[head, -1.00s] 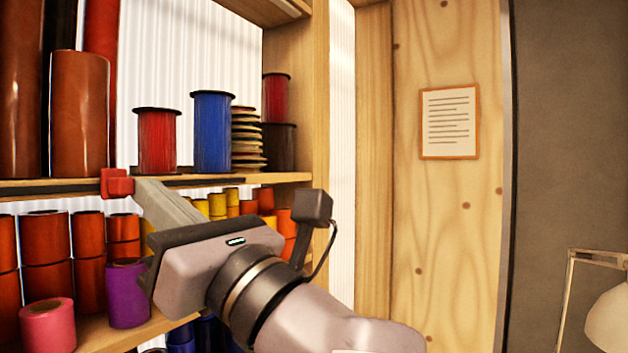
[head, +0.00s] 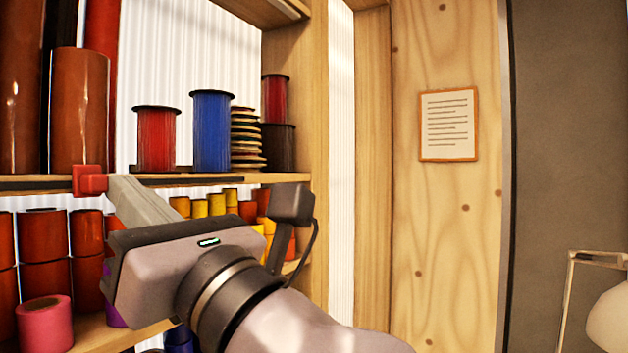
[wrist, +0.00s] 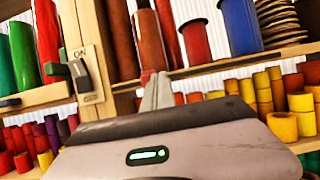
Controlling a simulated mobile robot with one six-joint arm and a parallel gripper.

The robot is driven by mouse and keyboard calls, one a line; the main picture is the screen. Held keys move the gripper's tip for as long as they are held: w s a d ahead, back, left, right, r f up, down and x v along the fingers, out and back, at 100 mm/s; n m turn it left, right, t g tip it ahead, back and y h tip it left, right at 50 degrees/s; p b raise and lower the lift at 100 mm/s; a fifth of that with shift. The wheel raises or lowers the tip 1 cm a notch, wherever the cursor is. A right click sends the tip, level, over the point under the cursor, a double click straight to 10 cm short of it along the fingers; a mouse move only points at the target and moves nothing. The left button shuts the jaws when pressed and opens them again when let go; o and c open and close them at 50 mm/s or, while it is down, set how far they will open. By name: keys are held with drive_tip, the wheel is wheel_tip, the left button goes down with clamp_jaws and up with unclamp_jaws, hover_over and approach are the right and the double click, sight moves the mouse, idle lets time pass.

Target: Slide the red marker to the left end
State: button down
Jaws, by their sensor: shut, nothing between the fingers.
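The red marker (head: 90,180) is a small red block on the dark strip (head: 230,180) along the front edge of the shelf. My gripper (head: 114,184) is shut and empty, its fingertips at the marker's right side. They look to be touching it, though the exact contact is hard to make out. In the wrist view my gripper (wrist: 158,78) points at the shelf edge, and the marker is mostly hidden behind the fingertips. The strip's left end is outside the head view.
A wooden plate with lettering and a dark lever (wrist: 85,72) stands at a shelf upright left of my fingers in the wrist view. Foil rolls and spools, including a blue spool (head: 212,130), stand above the strip. Smaller rolls, including a pink roll (head: 45,322), sit below.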

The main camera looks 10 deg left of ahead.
drive_tip(key=shift+s+a+b, duration=0.35)
drive_tip(key=shift+s+b, duration=0.15)
drive_tip(key=shift+s, duration=0.4)
drive_tip(key=shift+s+a+b, duration=0.35)
drive_tip(key=shift+s+b, duration=0.1)
drive_tip(key=shift+s, duration=0.5)
drive_tip(key=shift+s+a+b, duration=0.3)
drive_tip(key=shift+s+b, duration=0.4)
drive_tip(key=shift+b, duration=0.05)
drive_tip(key=shift+w, duration=0.1)
drive_tip(key=d, duration=0.1)
drive_tip(key=s+d, duration=0.1)
drive_tip(key=d, duration=0.2)
drive_tip(key=shift+s+d+p, duration=0.15)
drive_tip(key=shift+s+p, duration=0.15)
drive_tip(key=shift+s, duration=0.05)
drive_tip(key=shift+b+v, duration=0.3)
drive_tip(key=shift+v, duration=2.2)
